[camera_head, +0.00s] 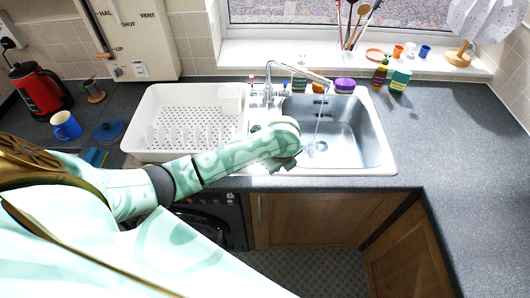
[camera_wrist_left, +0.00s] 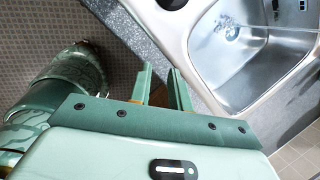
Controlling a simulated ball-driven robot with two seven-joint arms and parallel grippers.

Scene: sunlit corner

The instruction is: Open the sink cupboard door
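The sink cupboard door (camera_head: 318,222) is a wooden panel below the sink's front edge in the head view. It looks shut. A slim upright metal handle (camera_head: 260,208) sits near its left edge. My left gripper (camera_head: 284,163) is in front of the sink, its fingers mostly hidden under the pale green hand in the head view. In the left wrist view the gripper (camera_wrist_left: 162,82) shows two fingers apart, with nothing held. A bit of brown wood shows between them; I cannot tell how far away it is. My right gripper is not in view.
The steel sink (camera_head: 340,130) has water running from the tap (camera_head: 290,72). A white draining rack (camera_head: 185,115) stands left of it. A dark-fronted appliance (camera_head: 212,218) is left of the door, and another wooden cupboard (camera_head: 410,255) is at right. The tiled floor (camera_head: 310,272) looks clear.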

